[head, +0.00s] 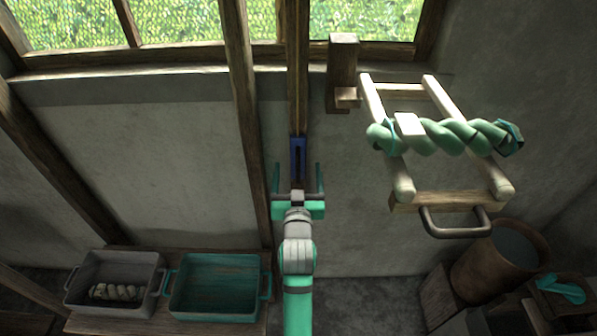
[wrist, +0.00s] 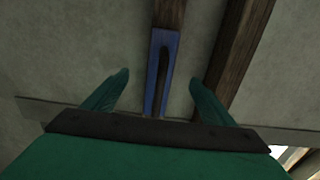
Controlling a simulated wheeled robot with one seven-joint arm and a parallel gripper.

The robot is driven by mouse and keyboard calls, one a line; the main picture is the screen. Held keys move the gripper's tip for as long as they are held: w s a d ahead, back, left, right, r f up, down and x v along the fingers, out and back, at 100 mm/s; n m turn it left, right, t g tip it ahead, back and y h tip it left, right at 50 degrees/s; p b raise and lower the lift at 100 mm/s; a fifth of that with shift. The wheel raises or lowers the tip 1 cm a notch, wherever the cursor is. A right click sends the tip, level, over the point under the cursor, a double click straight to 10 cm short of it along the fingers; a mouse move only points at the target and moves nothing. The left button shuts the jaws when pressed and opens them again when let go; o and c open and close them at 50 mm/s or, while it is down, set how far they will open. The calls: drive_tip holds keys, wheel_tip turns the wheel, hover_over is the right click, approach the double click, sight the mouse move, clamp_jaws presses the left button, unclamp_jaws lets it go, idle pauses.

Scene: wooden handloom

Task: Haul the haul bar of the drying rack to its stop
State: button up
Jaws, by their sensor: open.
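The drying rack (head: 440,90), a pale wooden frame with a green twisted skein (head: 445,136) across it, juts from the wall at right. A dark U-shaped handle (head: 455,233) sits on its front end. A blue plate (head: 298,148) with a dark upright bar is on a wooden post left of the rack. The plate (wrist: 152,60) and bar (wrist: 164,70) also show in the wrist view. I cannot tell for certain which bar is the haul bar. My gripper (head: 298,170) is open and empty; its fingers (wrist: 160,80) appear either side of the blue plate. Contact cannot be told.
A grey tray (head: 115,258) with a pale skein and an empty teal tray (head: 216,312) stand on a bench at lower left. A brown bucket (head: 490,275) and a teal cloth (head: 562,288) are at lower right. A diagonal beam (head: 250,130) runs close left of my gripper.

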drive_tip(key=shift+s, duration=0.1)
drive_tip(key=s, duration=0.7)
drive_tip(key=shift+w, duration=0.1)
idle(0.4)
drive_tip(key=s+f, duration=0.9)
drive_tip(key=s, duration=0.1)
drive_tip(key=s+f+g, duration=0.1)
drive_tip(key=s+f, duration=0.1)
drive_tip(key=s, duration=1.3)
drive_tip(key=s+f+g, duration=0.1)
drive_tip(key=s+f, duration=0.2)
drive_tip(key=s, duration=1.3)
drive_tip(key=shift+f+g, duration=0.25)
drive_tip(key=shift+g, duration=0.05)
